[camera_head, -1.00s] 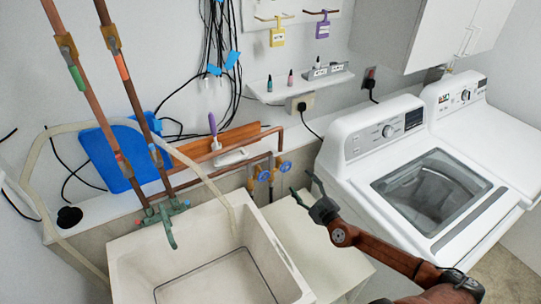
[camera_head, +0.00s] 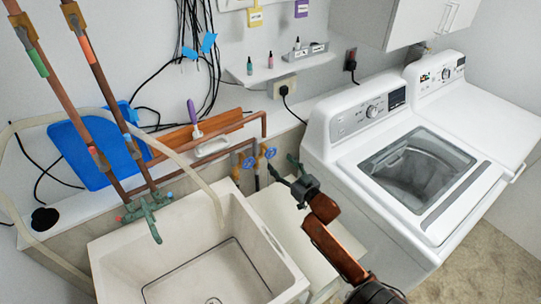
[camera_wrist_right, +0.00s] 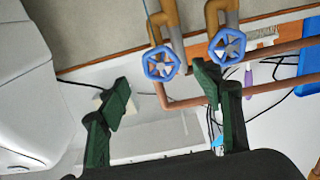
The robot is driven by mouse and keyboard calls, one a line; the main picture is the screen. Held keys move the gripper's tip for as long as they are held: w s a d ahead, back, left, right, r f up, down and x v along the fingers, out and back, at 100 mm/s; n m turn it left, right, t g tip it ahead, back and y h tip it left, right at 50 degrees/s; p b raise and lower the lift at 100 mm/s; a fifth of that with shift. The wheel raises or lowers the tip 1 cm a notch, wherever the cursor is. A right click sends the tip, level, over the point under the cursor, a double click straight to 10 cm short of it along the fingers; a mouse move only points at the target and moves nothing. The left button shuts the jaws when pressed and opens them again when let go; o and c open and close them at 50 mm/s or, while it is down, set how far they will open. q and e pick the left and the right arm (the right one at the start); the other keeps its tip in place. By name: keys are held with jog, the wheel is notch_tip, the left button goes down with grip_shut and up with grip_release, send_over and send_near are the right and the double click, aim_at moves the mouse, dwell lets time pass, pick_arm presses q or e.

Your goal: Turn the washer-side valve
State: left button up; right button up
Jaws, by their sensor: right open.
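Two blue handwheel valves sit on copper pipes at the wall between the sink and the washer. The washer-side valve (camera_head: 267,152) is the right one in the head view. In the right wrist view, where the washer is at left, it is the left wheel (camera_wrist_right: 160,63). The other valve (camera_head: 248,162) is beside it, and also shows in the wrist view (camera_wrist_right: 227,46). My right gripper (camera_head: 282,167) is open and empty, its green fingers just in front of the washer-side valve. In the wrist view the gripper (camera_wrist_right: 162,88) has that wheel ahead between its fingertips; contact cannot be told. My left gripper is out of view.
The white washer (camera_head: 335,135) with a glass lid stands right of the valves. The sink (camera_head: 275,262) with a green faucet (camera_head: 150,212) is at left. A copper pipe (camera_head: 264,125) runs close by the valves. A shelf (camera_head: 270,80) hangs above.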

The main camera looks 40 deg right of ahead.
aim_at(272, 154)
jog(key=w, duration=0.7)
jog(key=shift+w+d+b, duration=0.25)
jog(key=shift+d+b, duration=0.05)
jog(key=shift+d, duration=0.1)
jog(key=shift+c, duration=0.4)
